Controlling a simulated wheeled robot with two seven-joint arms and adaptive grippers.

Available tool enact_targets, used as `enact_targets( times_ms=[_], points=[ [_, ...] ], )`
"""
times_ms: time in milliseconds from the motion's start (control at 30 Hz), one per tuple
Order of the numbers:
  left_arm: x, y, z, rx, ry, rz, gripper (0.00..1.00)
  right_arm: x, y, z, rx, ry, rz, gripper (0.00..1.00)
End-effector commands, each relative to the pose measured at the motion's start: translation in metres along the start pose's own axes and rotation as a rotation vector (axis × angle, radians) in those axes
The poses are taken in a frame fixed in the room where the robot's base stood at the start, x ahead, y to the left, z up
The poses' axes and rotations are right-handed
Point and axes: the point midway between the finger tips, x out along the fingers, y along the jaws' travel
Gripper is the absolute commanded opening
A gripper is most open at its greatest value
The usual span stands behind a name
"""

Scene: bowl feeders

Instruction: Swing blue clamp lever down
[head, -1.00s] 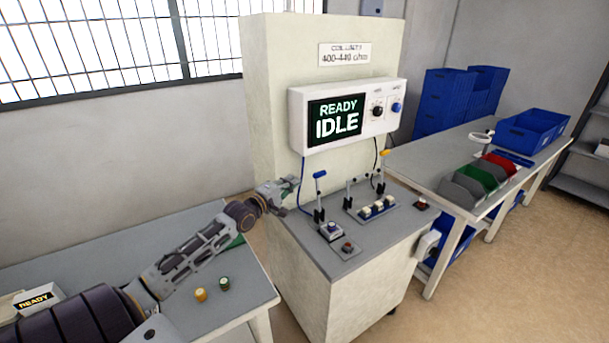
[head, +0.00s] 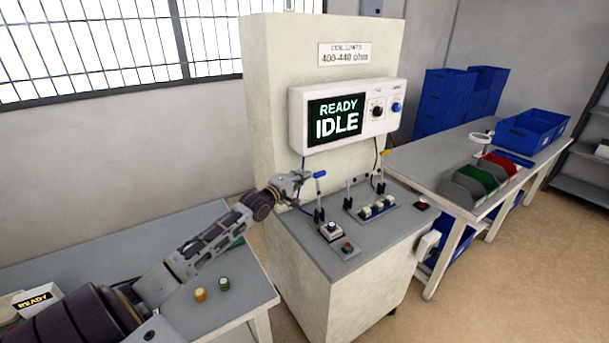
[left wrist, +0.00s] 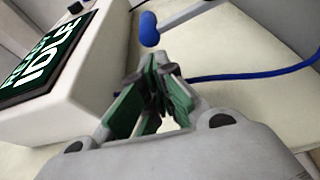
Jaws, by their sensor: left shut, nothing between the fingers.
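The blue clamp lever stands upright on the left of the machine's grey top, with its blue-tipped handle (head: 320,174) at the upper end. The blue tip (left wrist: 149,29) also shows in the left wrist view, just beyond my fingertips. My left gripper (head: 304,176) is shut and empty, just left of the lever's upper part. In the left wrist view its green-padded fingers (left wrist: 160,80) are together below the tip. I cannot tell whether they touch the lever. My right gripper is not in view.
A yellow-tipped lever (head: 385,153) stands farther right, behind a blue fixture (head: 378,212) with pale parts. A white box (head: 348,112) reading READY IDLE overhangs the grey top (head: 310,240). A blue cable (left wrist: 260,72) runs close by the fingers.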

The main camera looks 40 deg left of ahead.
Motion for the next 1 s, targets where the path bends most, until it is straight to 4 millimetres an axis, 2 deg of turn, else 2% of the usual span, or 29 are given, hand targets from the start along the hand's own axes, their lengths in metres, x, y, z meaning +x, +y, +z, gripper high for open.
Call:
enact_targets(
  times_ms=[400, 1000],
  points=[
    [0.016, 0.0, 0.0, 0.001, 0.0, 0.0, 0.0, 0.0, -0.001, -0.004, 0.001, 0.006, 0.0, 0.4],
    [0.016, 0.001, 0.002, 0.012, 0.0, 0.004, 0.0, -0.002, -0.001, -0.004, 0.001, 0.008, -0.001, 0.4]
  ],
)
